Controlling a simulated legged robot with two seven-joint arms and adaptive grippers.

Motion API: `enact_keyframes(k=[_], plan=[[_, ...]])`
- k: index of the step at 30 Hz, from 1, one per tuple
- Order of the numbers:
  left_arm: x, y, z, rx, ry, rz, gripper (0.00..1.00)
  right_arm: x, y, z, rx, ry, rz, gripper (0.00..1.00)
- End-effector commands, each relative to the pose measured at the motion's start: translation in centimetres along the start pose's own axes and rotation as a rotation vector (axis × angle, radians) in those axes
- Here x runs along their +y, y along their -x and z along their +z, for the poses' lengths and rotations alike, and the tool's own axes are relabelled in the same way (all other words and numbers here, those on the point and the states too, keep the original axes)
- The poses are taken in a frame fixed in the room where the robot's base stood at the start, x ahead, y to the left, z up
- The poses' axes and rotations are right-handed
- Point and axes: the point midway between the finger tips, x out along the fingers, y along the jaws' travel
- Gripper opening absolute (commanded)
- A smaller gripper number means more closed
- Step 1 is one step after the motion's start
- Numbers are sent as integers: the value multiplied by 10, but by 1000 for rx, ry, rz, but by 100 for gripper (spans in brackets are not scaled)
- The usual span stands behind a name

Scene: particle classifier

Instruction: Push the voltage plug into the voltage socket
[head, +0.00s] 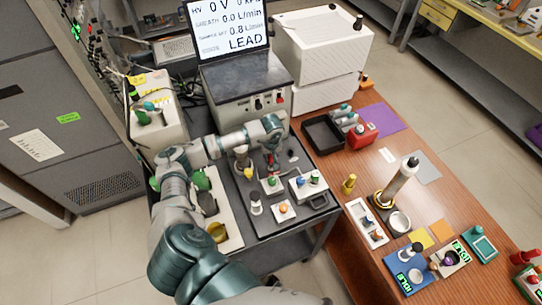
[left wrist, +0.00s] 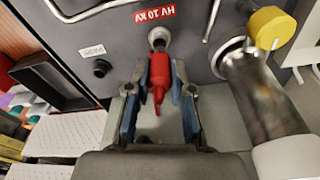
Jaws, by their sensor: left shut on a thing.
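The red voltage plug (left wrist: 160,72) is between the two blue-padded fingers of my left gripper (left wrist: 160,95), which is shut on it. The round metal voltage socket (left wrist: 158,37) is directly above the plug in the left wrist view, under a red "HV 10 kV" label (left wrist: 154,14). The plug's front end is lined up with the socket and very close to it; I cannot tell how far in it is. In the head view my left gripper (head: 272,149) points down over the dark bench top, and its arm hides part of the area. My right gripper is not in view.
A metal pipe with a yellow cap (left wrist: 268,28) stands right of the socket in the left wrist view. A dark tray (left wrist: 48,80) is at left. In the head view, a display (head: 228,28) reads "LEAD", and small boxes (head: 308,183) crowd the dark bench.

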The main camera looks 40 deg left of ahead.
Motion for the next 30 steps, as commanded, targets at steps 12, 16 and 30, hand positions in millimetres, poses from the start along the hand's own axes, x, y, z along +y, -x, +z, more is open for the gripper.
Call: enact_keyframes(k=[12,16,30], plan=[[3,1,3,3,-1,-2,0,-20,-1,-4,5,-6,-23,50],[4,-1,4,4,-1,-2,0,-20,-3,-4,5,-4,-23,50],[1,-14,4,2,0,0,0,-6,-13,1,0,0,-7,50]])
